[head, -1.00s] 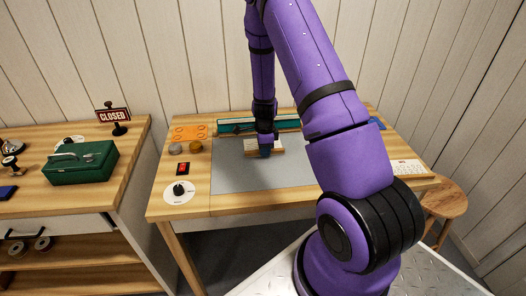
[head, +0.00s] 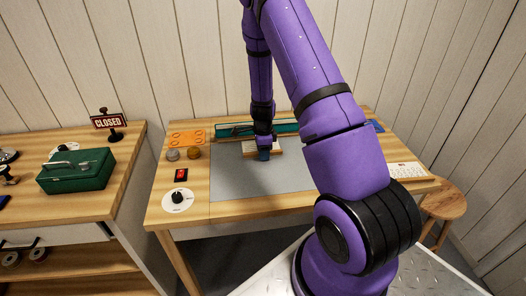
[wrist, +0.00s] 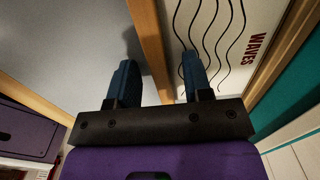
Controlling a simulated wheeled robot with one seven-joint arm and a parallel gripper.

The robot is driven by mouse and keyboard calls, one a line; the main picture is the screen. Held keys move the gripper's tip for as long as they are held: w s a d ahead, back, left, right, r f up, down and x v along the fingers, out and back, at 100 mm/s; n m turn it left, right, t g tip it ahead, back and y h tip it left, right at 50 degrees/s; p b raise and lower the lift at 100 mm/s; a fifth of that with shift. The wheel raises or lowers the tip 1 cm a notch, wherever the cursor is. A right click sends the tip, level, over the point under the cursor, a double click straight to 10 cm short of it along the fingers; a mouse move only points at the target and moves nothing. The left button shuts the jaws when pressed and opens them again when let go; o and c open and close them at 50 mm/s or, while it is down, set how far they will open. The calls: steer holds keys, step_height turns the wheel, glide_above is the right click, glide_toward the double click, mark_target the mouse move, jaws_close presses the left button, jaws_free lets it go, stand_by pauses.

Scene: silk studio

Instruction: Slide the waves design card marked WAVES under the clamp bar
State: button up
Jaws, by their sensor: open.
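The waves card (head: 275,144) lies at the back of the grey mat, partly hidden behind my gripper. In the wrist view the card (wrist: 233,45) is white with black wavy lines, a red WAVES label and a wooden border. My gripper (wrist: 160,76) is open and empty, with blue fingertips on either side of the wooden border strip. One finger is over the card face, the other over the mat side. I cannot tell if they touch. The teal clamp bar (head: 236,129) runs along the back of the table, and teal also shows beside the card in the wrist view (wrist: 290,103).
The grey mat (head: 240,175) is clear in front of my gripper. An orange tray (head: 187,138), two round pots, a red switch (head: 181,174) and a dial (head: 178,199) sit on the left. A white card (head: 405,171) lies at the right.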

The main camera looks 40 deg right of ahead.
step_height(320, 180, up, 11)
stand_by(0.6)
steer(key=shift+f, duration=0.1)
stand_by(0.3)
steer(key=s+a+r+n+t, duration=0.1)
steer(key=s+a+r+n, duration=0.25)
steer(key=r, duration=0.35)
steer(key=s+a+r+n+t+y, duration=0.1)
steer(key=s+a+r+n, duration=0.1)
steer(key=a+r+n, duration=0.45)
steer(key=s+a+r+n+t, duration=0.1)
steer(key=s+a+r, duration=0.15)
steer(key=r, duration=0.65)
steer(key=s+a+r+n, duration=0.2)
steer(key=s+r+n, duration=0.1)
steer(key=s, duration=0.3)
steer(key=s+a+r+n+t, duration=0.1)
steer(key=s+a+r+n, duration=0.1)
steer(key=s+n, duration=0.3)
steer(key=s+a+r+n+t+h, duration=0.1)
steer(key=s+r+n, duration=0.3)
steer(key=s, duration=0.4)
steer(key=shift+s+a+r+n, duration=0.3)
steer(key=shift+s+a+n, duration=0.15)
steer(key=shift+a, duration=0.35)
